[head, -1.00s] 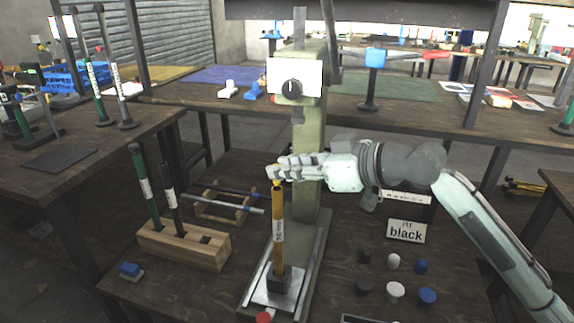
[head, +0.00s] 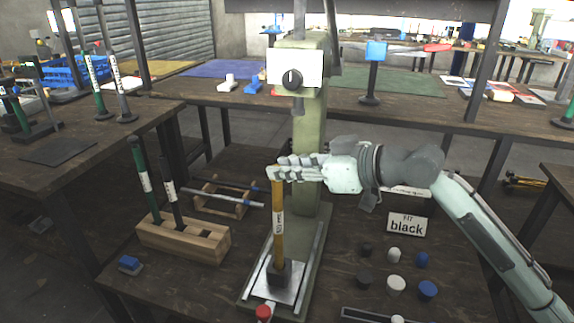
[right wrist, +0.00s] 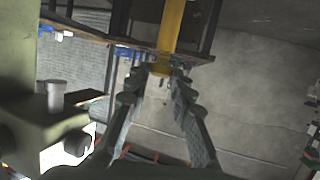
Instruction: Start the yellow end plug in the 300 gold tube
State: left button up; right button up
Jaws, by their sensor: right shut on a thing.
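The gold tube (head: 278,240) with a white label stands upright in a dark holder on the press base; its label is too small to read. My right gripper (head: 276,172) is at the tube's top end, shut on the yellow end plug. The fingers largely hide the plug, and I cannot tell how far it sits in the tube. In the right wrist view, the fingertips (right wrist: 161,72) close around a yellow piece at the end of the gold tube (right wrist: 169,28). My left gripper is not in view.
The press column (head: 308,150) stands just behind the tube. A wooden block (head: 190,245) with green and black tubes is left. A red knob (head: 263,312) is at the front.

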jog(key=shift+f, duration=0.25)
jog(key=o, duration=0.8)
jog(key=shift+o, duration=0.2)
jog(key=v, duration=1.2)
jog(key=shift+f, duration=0.1)
